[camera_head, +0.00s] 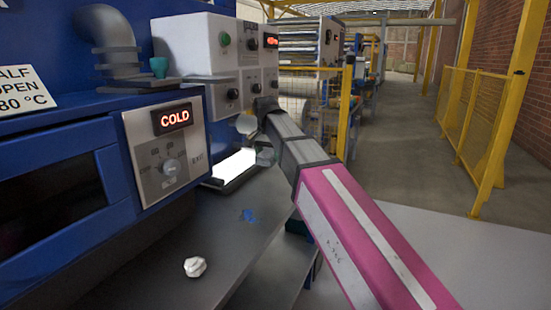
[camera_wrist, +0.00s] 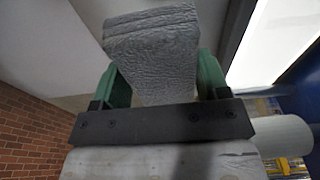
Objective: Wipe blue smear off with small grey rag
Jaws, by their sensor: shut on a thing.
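The blue smear (camera_head: 249,215) is a small splotch on the grey bench top (camera_head: 215,240), in front of the glowing white panel in the head view. My gripper (camera_wrist: 160,77) has green fingers shut on the small grey rag (camera_wrist: 152,42), a wrinkled grey cloth, in the wrist view. In the head view my arm reaches toward the machine, its end near the glowing panel, behind and above the smear. The fingers and rag are small and hard to make out there. The rag appears apart from the smear.
A crumpled white lump (camera_head: 195,266) lies on the bench nearer the front. A blue oven with a COLD display (camera_head: 174,118) stands at the left, a grey control box (camera_head: 215,45) behind it. A teal cup (camera_head: 160,67) sits on the ledge. Yellow fencing (camera_head: 470,110) borders the aisle.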

